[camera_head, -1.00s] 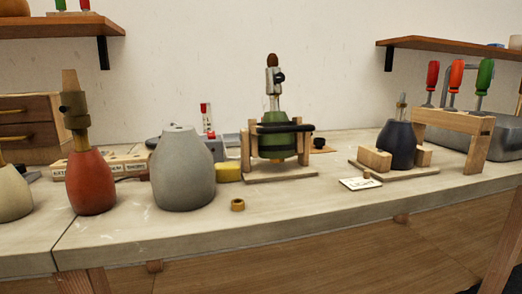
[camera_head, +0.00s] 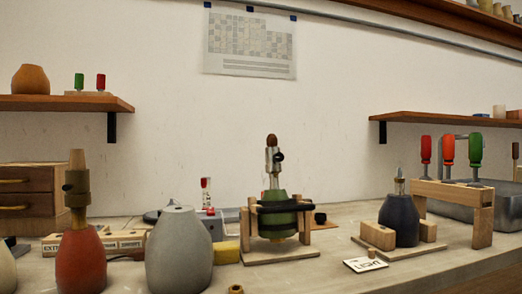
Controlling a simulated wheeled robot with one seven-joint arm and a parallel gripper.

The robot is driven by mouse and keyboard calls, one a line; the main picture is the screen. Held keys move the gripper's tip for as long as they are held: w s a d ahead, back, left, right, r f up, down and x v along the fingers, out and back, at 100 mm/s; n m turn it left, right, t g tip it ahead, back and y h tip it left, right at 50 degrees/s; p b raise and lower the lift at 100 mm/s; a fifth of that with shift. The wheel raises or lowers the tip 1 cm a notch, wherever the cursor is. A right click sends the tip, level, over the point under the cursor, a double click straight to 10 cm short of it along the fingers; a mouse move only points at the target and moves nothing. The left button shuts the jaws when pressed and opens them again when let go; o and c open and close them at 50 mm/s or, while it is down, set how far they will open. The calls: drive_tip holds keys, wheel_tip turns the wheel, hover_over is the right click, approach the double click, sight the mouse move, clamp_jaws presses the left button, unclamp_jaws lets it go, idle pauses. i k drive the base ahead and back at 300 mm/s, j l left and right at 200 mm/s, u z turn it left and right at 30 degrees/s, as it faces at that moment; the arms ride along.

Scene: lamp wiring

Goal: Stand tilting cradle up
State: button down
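The tilting cradle (camera_head: 304,221), a wooden frame with two uprights on a flat base, stands on the bench right of centre. A green lamp body (camera_head: 278,222) sits between its uprights with a black band (camera_head: 290,206) around it. The lamp body looks upright, with a metal socket fitting (camera_head: 274,160) and a brown tip on top. The back of the cradle is hidden behind the lamp body. My gripper is not in view.
A grey lamp body (camera_head: 179,255) and a red one (camera_head: 81,262) stand left of the cradle, beside a yellow block (camera_head: 226,252). A dark lamp body (camera_head: 399,221) sits between wooden blocks at right, near a screwdriver rack (camera_head: 458,196). A label card (camera_head: 366,264) lies in front.

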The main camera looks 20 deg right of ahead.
sight(276, 215)
drive_tip(key=i+j+z, duration=0.15)
drive_tip(key=j, duration=0.2)
drive_tip(key=i+j+z, duration=0.1)
drive_tip(key=j, duration=0.25)
drive_tip(key=i+j+z, duration=0.15)
drive_tip(key=i+j, duration=0.1)
drive_tip(key=j, duration=0.1)
